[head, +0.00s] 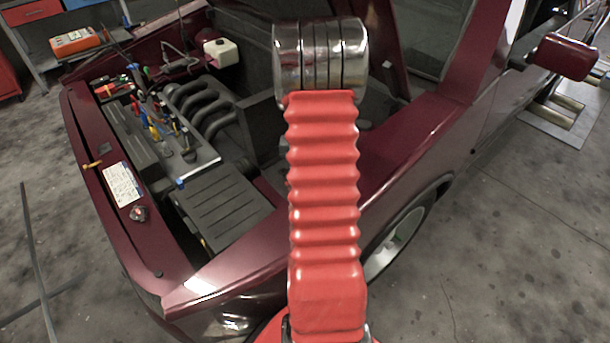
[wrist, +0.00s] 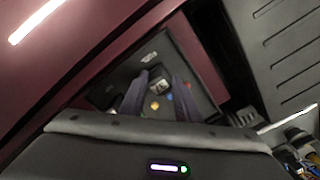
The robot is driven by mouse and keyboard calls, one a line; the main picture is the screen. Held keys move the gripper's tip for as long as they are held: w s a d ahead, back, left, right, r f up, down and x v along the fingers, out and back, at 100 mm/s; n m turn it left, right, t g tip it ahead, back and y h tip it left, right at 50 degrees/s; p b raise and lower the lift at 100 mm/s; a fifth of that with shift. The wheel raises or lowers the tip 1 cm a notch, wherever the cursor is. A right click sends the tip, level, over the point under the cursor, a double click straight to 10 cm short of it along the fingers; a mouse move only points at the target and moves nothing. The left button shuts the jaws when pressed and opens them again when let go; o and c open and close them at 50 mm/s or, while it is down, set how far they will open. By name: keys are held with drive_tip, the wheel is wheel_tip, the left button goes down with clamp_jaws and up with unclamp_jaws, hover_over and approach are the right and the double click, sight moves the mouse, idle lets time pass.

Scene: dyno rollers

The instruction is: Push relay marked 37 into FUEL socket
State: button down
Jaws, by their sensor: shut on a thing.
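In the wrist view my gripper (wrist: 160,84) has its two dark fingers pointing down into a dark relay box (wrist: 125,72) in the car's engine bay. The fingers are closed on a small dark relay with a pale marking (wrist: 159,86); its number is too small to read. A small white label (wrist: 148,58) shows on the box beyond the fingers, also unreadable. I cannot tell which socket is FUEL, or whether the relay touches one. In the head view my own arm hides the gripper and the box.
The maroon fender (wrist: 70,50) runs along the left, a ribbed black cover (wrist: 285,50) along the right. The engine (head: 205,105) and loose tools (head: 165,125) show in the head view.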

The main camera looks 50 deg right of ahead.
drive_tip(key=shift+f, duration=0.6)
idle(0.7)
drive_tip(key=c, duration=1.3)
unclamp_jaws()
drive_tip(key=shift+o, duration=0.2)
drive_tip(key=shift+r, duration=0.15)
drive_tip(key=shift+r, duration=0.3)
wheel_tip(320, 180, up, 13)
drive_tip(key=shift+f, duration=0.1)
